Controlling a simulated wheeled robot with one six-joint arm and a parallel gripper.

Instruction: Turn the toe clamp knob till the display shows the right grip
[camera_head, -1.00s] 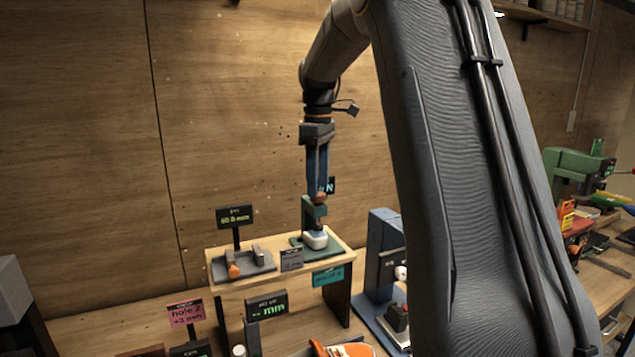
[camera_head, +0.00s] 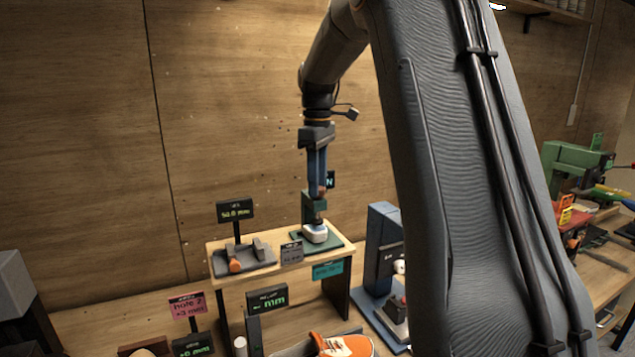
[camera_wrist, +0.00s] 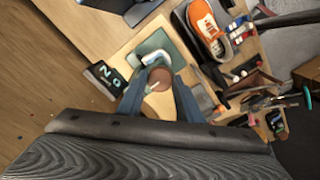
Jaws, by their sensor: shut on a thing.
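The toe clamp is a green stand (camera_head: 309,207) on a raised wooden shelf, with a white rounded piece (camera_head: 315,234) at its foot. Its round brown knob (camera_head: 321,193) is on top; it also shows in the wrist view (camera_wrist: 160,78). My gripper (camera_head: 318,190) points down from above, with its blue fingers closed around the knob. In the wrist view the gripper (camera_wrist: 160,91) has one finger on each side of the knob. The clamp's dark display (camera_wrist: 105,77) shows an N and what looks like 0. In the head view my fingers partly hide this display (camera_head: 330,179).
A grey fixture (camera_head: 262,262) with an orange knob and a display (camera_head: 235,210) in mm stands left on the shelf. A blue press (camera_head: 383,245) stands right. An orange shoe (camera_head: 345,345) lies in front. My arm blocks much of the right.

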